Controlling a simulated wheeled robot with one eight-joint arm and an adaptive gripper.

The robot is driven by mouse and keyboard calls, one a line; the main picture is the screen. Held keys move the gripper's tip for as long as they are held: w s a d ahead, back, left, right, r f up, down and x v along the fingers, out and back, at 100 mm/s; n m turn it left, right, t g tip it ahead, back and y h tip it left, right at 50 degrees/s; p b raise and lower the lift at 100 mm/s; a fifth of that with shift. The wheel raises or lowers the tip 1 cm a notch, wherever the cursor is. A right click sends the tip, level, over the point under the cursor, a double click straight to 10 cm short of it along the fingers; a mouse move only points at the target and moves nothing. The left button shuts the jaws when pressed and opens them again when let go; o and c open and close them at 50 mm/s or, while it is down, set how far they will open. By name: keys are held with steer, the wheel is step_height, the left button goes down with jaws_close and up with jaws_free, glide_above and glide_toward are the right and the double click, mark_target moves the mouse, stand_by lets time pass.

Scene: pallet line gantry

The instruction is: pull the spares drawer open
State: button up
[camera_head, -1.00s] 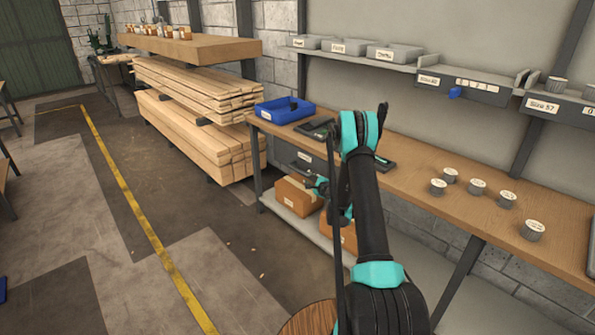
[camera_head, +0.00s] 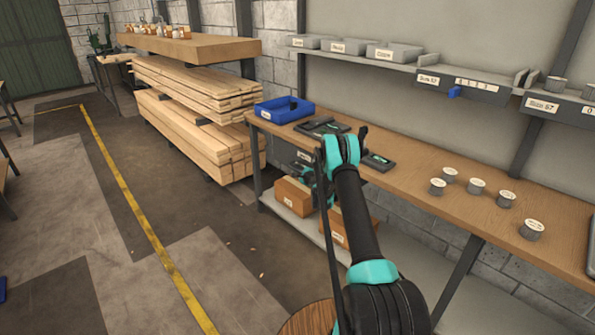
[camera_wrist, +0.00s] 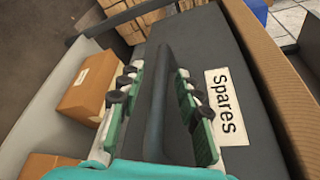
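The spares drawer (camera_wrist: 222,60) has a dark grey front with a white "Spares" label (camera_wrist: 224,106) and fills the middle of the wrist view. Its dark bar handle (camera_wrist: 158,98) runs lengthwise between the two green-padded fingers of my gripper (camera_wrist: 159,76). The fingers are open, one on each side of the handle, with a visible gap on both sides. In the head view my gripper is small beneath the left end of the bench, and my arm hides most of the drawer. No opening of the drawer can be made out.
The wooden bench (camera_head: 415,178) carries a blue tray (camera_head: 284,110), dark devices and several labelled cylinders (camera_head: 476,186). Cardboard boxes (camera_head: 294,196) stand on the grey shelf below. Stacked timber (camera_head: 190,130) lies to the left.

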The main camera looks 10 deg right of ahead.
jaws_close()
stand_by(0.5)
